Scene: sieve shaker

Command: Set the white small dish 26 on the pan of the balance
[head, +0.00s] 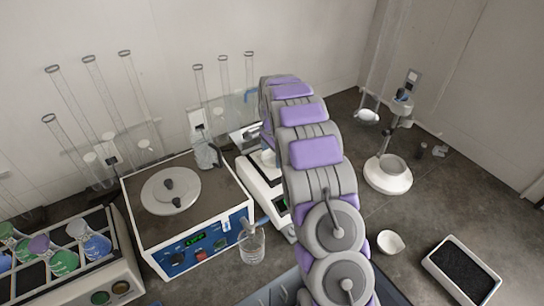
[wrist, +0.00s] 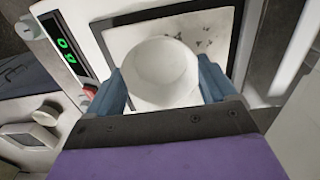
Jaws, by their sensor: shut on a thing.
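The white small dish (wrist: 160,70) is round and shows in the wrist view between the two blue fingers of my gripper (wrist: 163,82). My gripper is shut on it. The dish is over the pale square pan (wrist: 212,28) of the balance (wrist: 85,18), inside the pan's outline in this view. I cannot tell whether its base touches the pan. The balance's green display (wrist: 66,50) is lit at the left. In the head view my arm hides the dish, the gripper and much of the balance (head: 262,190).
A hotplate-like device (head: 140,225) stands left of the balance, with a glass beaker (head: 252,245) in front. Right of my arm are another white bowl (head: 390,242), a white stand with a round base (head: 388,180) and a black-topped tray (head: 462,272). Glass tubes stand behind.

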